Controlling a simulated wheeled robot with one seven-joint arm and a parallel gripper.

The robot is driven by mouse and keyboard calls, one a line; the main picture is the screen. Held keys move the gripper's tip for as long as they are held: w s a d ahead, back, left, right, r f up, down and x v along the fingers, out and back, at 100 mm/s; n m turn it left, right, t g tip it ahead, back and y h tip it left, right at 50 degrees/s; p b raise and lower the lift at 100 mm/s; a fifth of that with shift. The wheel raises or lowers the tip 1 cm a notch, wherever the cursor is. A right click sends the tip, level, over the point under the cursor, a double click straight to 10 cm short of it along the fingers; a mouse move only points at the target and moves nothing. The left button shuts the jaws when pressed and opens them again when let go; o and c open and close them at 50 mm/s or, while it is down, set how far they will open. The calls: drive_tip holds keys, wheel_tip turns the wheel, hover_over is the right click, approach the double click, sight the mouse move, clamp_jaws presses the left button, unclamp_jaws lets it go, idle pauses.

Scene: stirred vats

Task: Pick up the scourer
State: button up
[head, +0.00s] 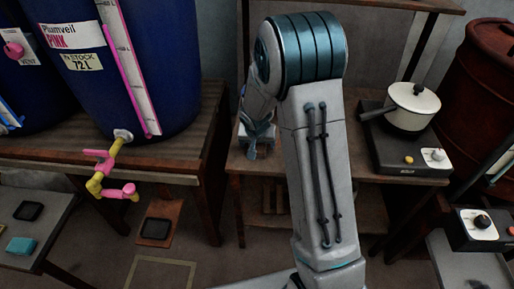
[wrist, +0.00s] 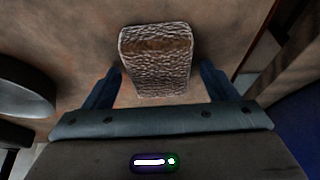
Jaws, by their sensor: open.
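The scourer (wrist: 157,60), a rough, grey-brown textured block, lies on the brown tabletop (wrist: 85,40) in the wrist view. My gripper (wrist: 160,84) is open, with one finger to each side of the scourer's near part. Gaps show between both fingers and the block, and nothing is held. In the head view my gripper (head: 257,142) is low over the left part of the middle wooden table (head: 340,165). I cannot make out the scourer there; my gripper and arm cover that area.
A white pot (head: 413,106) stands on a dark hotplate (head: 405,150) to the right. A large blue vat (head: 165,60) with a pink and yellow tap (head: 108,172) stands left on another wooden table. A rusty barrel (head: 490,90) is at far right.

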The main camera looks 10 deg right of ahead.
drive_tip(key=c, duration=1.1)
drive_tip(key=shift+o, duration=0.2)
drive_tip(key=shift+r+p, duration=0.45)
drive_tip(key=shift+p, duration=0.2)
wheel_tip(320, 180, up, 10)
drive_tip(key=p, duration=0.1)
drive_tip(key=shift+f, duration=0.15)
drive_tip(key=shift+o, duration=0.9)
drive_tip(key=shift+c, duration=0.4)
